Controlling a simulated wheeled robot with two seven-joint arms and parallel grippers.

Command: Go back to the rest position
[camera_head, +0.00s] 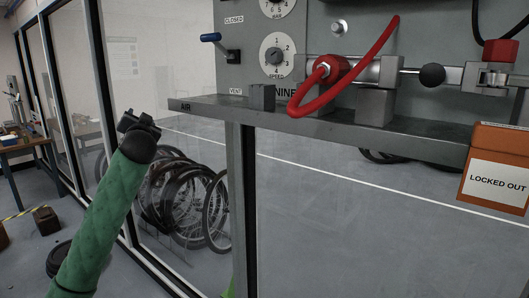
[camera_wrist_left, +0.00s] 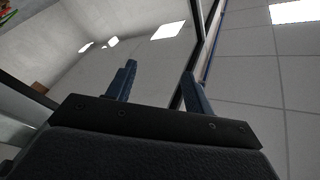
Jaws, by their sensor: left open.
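My left arm, in a green sleeve, comes in from the lower left in the head view. My left gripper (camera_head: 140,122) is raised at its end, left of the grey machine shelf (camera_head: 215,108) and apart from it. In the left wrist view the two blue fingers of the left gripper (camera_wrist_left: 158,88) stand apart with nothing between them. My right gripper is in neither view.
An orange "LOCKED OUT" box (camera_head: 495,175) hangs at right. Glass panels stand close to the left arm; bicycle wheels (camera_head: 185,205) sit on the floor behind.

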